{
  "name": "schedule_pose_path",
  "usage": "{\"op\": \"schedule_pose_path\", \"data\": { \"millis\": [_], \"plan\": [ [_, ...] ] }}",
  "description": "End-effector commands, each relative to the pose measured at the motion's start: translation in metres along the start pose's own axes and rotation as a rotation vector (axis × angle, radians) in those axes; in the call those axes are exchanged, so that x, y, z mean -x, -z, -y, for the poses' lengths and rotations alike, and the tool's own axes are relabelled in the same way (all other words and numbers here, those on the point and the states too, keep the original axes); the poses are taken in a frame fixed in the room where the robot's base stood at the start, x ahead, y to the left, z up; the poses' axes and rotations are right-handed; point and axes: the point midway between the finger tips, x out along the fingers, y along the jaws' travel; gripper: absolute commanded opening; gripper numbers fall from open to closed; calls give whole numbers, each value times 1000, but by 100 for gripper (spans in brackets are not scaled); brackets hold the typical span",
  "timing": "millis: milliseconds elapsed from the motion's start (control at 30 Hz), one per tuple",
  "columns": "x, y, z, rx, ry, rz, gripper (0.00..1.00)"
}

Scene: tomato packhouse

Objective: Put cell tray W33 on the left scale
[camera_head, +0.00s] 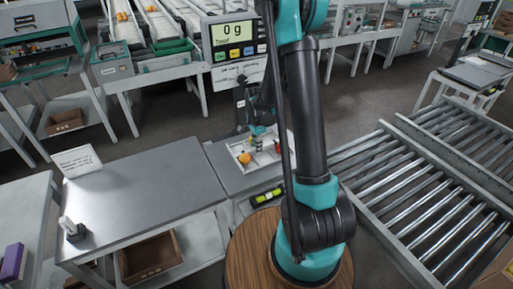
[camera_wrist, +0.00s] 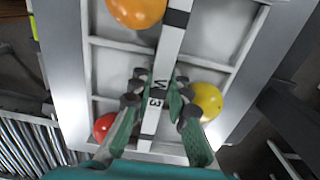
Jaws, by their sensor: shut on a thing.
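Cell tray W33 (camera_wrist: 112,62) is white, with raised dividers and a central handle bar marked W and 3; part of the mark is hidden by my fingers. An orange tomato (camera_wrist: 137,10), a yellow tomato (camera_wrist: 208,101) and a red tomato (camera_wrist: 104,126) lie in its cells. My gripper (camera_wrist: 156,90) is shut on the handle bar, one finger on each side. In the head view the tray (camera_head: 263,160) is beyond my arm, over a small grey steel stand; I cannot tell whether it touches it. My gripper (camera_head: 257,130) shows small above it.
A display (camera_head: 238,40) reads 0g. Roller conveyors (camera_head: 420,190) are on the right. A yellow-green level (camera_head: 265,196) lies in front of the tray.

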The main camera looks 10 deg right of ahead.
Motion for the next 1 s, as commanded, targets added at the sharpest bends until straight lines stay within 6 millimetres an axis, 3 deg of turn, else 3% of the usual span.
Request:
{"op": "schedule_pose_path", "data": {
  "millis": [300,333,500,700,833,1000],
  "plan": [
    [-4,0,0,0,0,0,0],
    [-4,0,0,0,0,0,19],
    [-4,0,0,0,0,0,40],
    [-4,0,0,0,0,0,40],
    [-4,0,0,0,0,0,27],
    [-4,0,0,0,0,0,27]
  ]
}}
